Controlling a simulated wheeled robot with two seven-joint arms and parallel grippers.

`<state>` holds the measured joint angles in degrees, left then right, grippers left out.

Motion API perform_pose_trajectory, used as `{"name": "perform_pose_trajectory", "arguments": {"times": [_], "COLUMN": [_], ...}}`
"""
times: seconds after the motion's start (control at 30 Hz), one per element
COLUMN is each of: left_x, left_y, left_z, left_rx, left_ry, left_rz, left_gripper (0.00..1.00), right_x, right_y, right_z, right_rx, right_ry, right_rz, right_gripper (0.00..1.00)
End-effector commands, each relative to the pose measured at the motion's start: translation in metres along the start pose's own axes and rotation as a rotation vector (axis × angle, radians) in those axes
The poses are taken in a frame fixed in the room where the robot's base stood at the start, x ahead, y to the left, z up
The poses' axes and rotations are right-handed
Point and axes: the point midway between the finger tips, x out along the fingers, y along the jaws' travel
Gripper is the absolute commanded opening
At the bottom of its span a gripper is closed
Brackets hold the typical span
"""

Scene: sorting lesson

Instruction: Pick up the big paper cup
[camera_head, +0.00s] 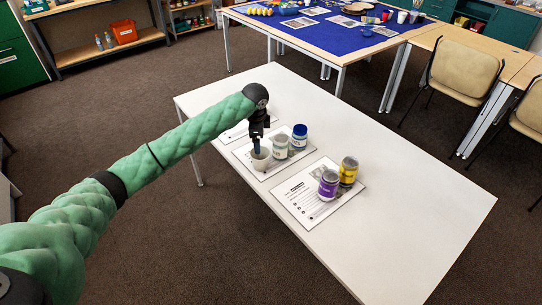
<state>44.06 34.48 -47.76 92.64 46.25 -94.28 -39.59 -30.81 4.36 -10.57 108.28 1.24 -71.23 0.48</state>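A pale paper cup (262,162) stands on a printed sheet on the near white table. It is the only cup I see on this table, so I cannot compare its size. My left gripper (257,148) points down at the cup from above, with its fingertips at the rim and hiding part of the opening. The fingers are too small and dark to show whether they are apart or closed on the wall. My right gripper is not in view.
A pale jar (280,147) stands close right of the cup. A blue-lidded jar (299,137) is behind it. A purple jar (328,185) and a yellow jar (348,171) stand on another sheet (307,208). The white table's right side (430,205) is clear.

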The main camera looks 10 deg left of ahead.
Motion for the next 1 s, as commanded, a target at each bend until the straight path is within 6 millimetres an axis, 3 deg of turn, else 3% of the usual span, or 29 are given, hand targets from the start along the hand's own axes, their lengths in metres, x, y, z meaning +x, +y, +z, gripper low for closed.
{"name": "perform_pose_trajectory", "arguments": {"times": [0.2, 0.4, 0.57, 1.0], "left_x": [0.005, 0.004, 0.009, 0.038], "left_y": [0.024, 0.028, 0.029, 0.034], "left_z": [0.004, 0.007, 0.007, 0.006], "left_rx": [0.273, 0.435, 0.464, 0.461], "left_ry": [0.023, 0.024, 0.027, 0.026], "left_rz": [0.153, 0.176, 0.175, 0.175], "left_gripper": [0.91, 0.91, 0.91, 0.91], "right_x": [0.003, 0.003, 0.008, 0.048], "right_y": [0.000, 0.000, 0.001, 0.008], "right_z": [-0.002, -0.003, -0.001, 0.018], "right_rx": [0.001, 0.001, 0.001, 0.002], "right_ry": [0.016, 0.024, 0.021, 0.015], "right_rz": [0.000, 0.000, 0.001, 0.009], "right_gripper": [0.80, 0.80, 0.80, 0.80]}}
